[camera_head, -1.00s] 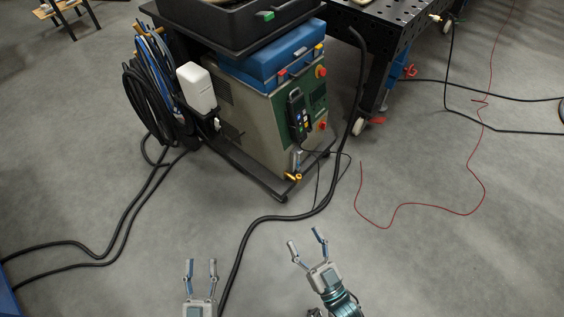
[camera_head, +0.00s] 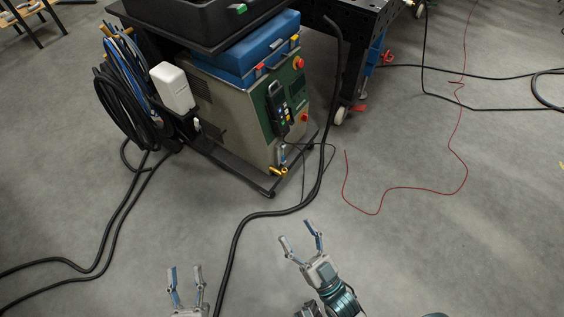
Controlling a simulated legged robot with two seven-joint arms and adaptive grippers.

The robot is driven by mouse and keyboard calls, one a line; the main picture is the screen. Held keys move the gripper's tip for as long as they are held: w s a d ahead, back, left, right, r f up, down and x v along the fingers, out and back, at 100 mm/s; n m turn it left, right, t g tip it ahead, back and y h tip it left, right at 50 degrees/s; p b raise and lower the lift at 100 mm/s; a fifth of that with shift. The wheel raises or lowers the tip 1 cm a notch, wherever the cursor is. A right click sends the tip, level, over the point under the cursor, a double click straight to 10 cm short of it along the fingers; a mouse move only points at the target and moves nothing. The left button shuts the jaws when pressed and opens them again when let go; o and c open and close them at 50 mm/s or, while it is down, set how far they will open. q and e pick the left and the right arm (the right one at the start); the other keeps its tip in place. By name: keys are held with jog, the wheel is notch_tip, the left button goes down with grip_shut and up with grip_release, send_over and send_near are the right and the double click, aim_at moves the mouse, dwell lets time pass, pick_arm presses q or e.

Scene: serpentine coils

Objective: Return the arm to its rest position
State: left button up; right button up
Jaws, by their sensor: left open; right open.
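My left gripper (camera_head: 186,287) is at the bottom of the head view, left of centre, with its two fingers pointing up the picture. It is open and empty. My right gripper (camera_head: 296,240) is near the bottom centre, tilted toward the upper left. Its fingers are spread apart with nothing between them, and its teal arm comes in from the lower edge. Both grippers appear over bare grey floor, apart from anything else. Most of the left arm is out of the picture.
A wheeled machine cart (camera_head: 234,115) with a blue case (camera_head: 243,58) stands ahead. A thick black cable (camera_head: 240,232) passes between my grippers in the picture. Coiled hoses (camera_head: 122,100) hang at the left. A thin red cable (camera_head: 410,188) lies on the clear floor at the right.

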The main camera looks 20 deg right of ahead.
pick_arm(q)
jog(key=shift+a+f, duration=0.1)
jog(key=shift+a, duration=0.35)
pick_arm(e)
jog(key=shift+a, duration=0.4)
pick_arm(q)
jog(key=shift+d, duration=0.1)
jog(key=shift+d, duration=0.3)
pick_arm(e)
jog(key=shift+d, duration=0.4)
